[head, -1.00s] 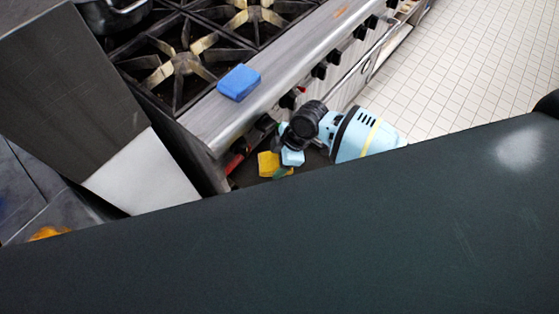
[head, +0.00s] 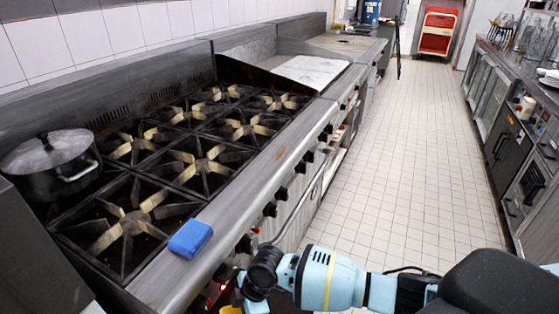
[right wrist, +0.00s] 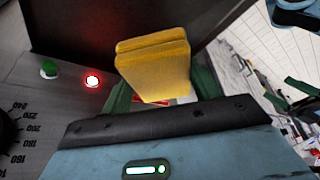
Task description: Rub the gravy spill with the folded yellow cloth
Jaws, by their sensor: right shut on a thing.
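The folded yellow cloth (right wrist: 153,68) stands up between the green fingers of my right gripper (right wrist: 164,94) in the right wrist view. My right gripper is shut on it. In the head view only a bit of the cloth (head: 231,310) shows at the bottom edge, beside the stove's knobs; my right fingertips are cut off there. A small orange-brown mark (head: 280,153) lies on the stove's steel front ledge. I cannot tell whether it is the gravy spill. My left gripper is out of view.
A blue block (head: 190,239) like a sponge lies on the stove's front ledge (head: 232,208). A lidded pot (head: 52,165) stands at the left of the burners (head: 200,165). A rail and knobs run along the stove's front. The tiled aisle (head: 385,160) is clear.

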